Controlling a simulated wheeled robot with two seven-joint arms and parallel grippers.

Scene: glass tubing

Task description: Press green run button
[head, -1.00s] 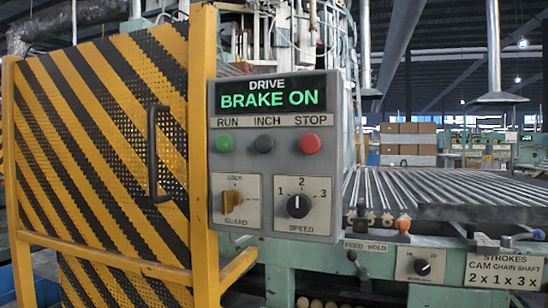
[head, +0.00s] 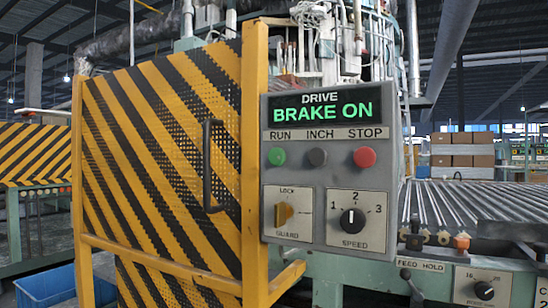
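The green run button (head: 277,156) is on a grey control panel (head: 300,180), under the label RUN. A dark inch button (head: 317,157) and a red stop button (head: 365,157) sit to its right. Below are a yellow guard lock knob (head: 285,214) and a black speed knob (head: 352,221), whose pointer is toward 2. Neither of my grippers shows in the head view.
A yellow and black striped guard door (head: 165,160) with a black handle (head: 208,165) stands left of the panel. A roller bed (head: 470,205) and a feed hold panel (head: 420,265) lie to the right. A blue crate (head: 46,285) is at lower left.

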